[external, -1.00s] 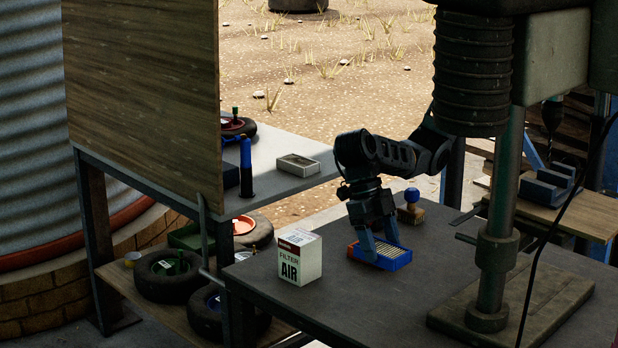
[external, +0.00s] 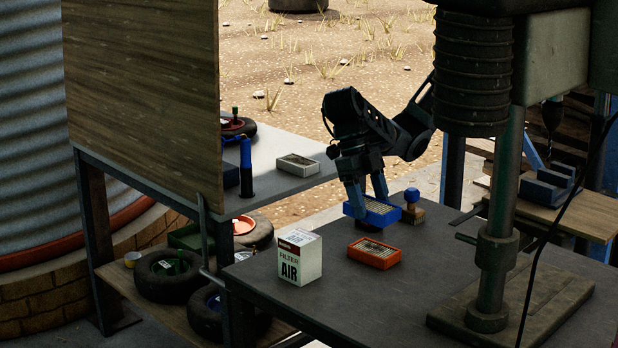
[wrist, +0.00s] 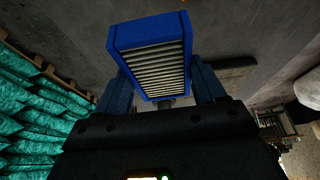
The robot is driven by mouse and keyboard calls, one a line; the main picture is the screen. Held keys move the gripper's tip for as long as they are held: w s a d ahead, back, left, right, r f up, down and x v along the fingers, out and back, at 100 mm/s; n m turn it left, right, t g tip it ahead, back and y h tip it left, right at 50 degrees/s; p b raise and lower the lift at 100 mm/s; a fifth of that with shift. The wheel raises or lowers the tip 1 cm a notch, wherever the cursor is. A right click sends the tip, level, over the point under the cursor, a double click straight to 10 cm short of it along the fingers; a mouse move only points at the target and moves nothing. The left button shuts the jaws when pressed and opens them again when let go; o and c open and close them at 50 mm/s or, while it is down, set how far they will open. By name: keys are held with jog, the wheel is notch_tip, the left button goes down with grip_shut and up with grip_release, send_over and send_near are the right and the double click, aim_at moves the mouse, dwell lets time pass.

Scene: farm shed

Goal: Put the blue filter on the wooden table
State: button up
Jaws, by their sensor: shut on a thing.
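The blue filter (external: 372,212) is a flat rectangular block with a pleated pale face. My gripper (external: 364,194) is shut on it and holds it tilted above the dark grey table (external: 440,237). In the wrist view the blue filter (wrist: 152,50) sits between the two fingers of my gripper (wrist: 160,85), with its pleats facing the camera. A wooden table (external: 583,215) with a light brown top stands at the right behind the drill press, partly hidden by it.
An orange filter (external: 374,253) lies on the grey table below the held one. A white air filter box (external: 300,257) stands left of it. A blue-knobbed wooden stamp (external: 412,209) stands near the back edge. The drill press column (external: 497,220) blocks the right side.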

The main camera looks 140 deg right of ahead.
aim_at(370, 203)
notch_tip(370, 203, up, 14)
jog(key=w+d+r+m+t+h+p, duration=0.1)
jog(key=d+m+t+h, duration=0.1)
jog(key=d+m, duration=1.1)
jog(key=w+d+r+m+t+h, duration=0.1)
jog(key=d+m+t+h, duration=0.2)
jog(key=d, duration=1.8)
jog(key=s+d+m+g+h, duration=0.1)
jog(key=s+d+m, duration=0.4)
jog(key=d, duration=0.4)
jog(key=s+d+m+g+h, duration=0.1)
jog(key=s+d+m+h, duration=0.1)
jog(key=s+d+m, duration=0.5)
jog(key=s+d+f+m+g+h+p, duration=0.1)
jog(key=s+d+f+m+g, duration=0.2)
jog(key=s+d+m, duration=0.85)
jog(key=s+d+f+n, duration=0.2)
jog(key=s+f+n, duration=0.1)
jog(key=f, duration=0.8)
jog(key=w+a+f, duration=0.1)
jog(key=w+f, duration=0.1)
jog(key=w, duration=0.1)
jog(key=w+a+f, duration=0.1)
jog(key=w+f, duration=0.1)
jog(key=w, duration=0.2)
jog(key=w+a+f+p, duration=0.1)
jog(key=w+a+f, duration=0.1)
jog(key=w, duration=0.1)
jog(key=shift+w+f, duration=0.2)
jog(key=shift+f, duration=2.15)
